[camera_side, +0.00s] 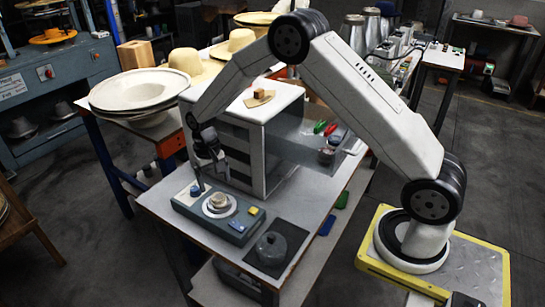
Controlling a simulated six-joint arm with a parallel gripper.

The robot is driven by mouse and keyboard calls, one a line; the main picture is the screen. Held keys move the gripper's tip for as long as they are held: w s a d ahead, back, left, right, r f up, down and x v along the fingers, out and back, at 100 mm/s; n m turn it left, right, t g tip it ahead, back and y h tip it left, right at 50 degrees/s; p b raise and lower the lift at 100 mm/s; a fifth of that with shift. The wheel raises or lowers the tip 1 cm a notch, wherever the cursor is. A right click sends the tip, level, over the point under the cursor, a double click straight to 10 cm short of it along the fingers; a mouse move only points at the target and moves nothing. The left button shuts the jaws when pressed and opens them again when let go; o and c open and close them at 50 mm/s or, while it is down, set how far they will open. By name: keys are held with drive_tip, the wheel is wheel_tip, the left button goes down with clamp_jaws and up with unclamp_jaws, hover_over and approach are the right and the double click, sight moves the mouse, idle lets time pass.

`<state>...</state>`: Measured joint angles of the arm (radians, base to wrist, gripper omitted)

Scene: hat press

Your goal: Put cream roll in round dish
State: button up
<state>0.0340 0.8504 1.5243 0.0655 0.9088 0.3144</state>
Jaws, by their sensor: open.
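A small cream roll (218,199) shows at the middle of a pale round dish (219,212) and appears to rest in it. The dish sits on a blue-grey tray (184,205) near the front left of the table. My gripper (206,184) hangs over the tray's back left part, just left of and behind the dish. Its jaws are open and apart from the roll, and they look empty. The fingertips are small and dark, so their exact height over the tray is hard to tell.
Small blue and yellow blocks (253,210) lie on the tray. A grey round piece (271,246) sits on a dark mat to the right. A white-topped cabinet (285,98) stands behind, with an open drawer (316,150) to its right. Hats (186,62) fill the back left table.

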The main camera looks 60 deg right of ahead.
sight(215, 193)
wheel_tip(215, 193, up, 8)
drive_tip(key=w, duration=0.1)
drive_tip(key=shift+d+f, duration=0.2)
drive_tip(key=shift+f, duration=0.05)
idle(0.5)
drive_tip(key=s+a+r+n+t, duration=0.1)
drive_tip(key=s+n+t, duration=0.3)
drive_tip(key=s, duration=1.8)
drive_tip(key=shift+r+h, duration=0.15)
drive_tip(key=shift+h, duration=0.15)
drive_tip(key=shift+a, duration=0.1)
drive_tip(key=shift+c, duration=0.2)
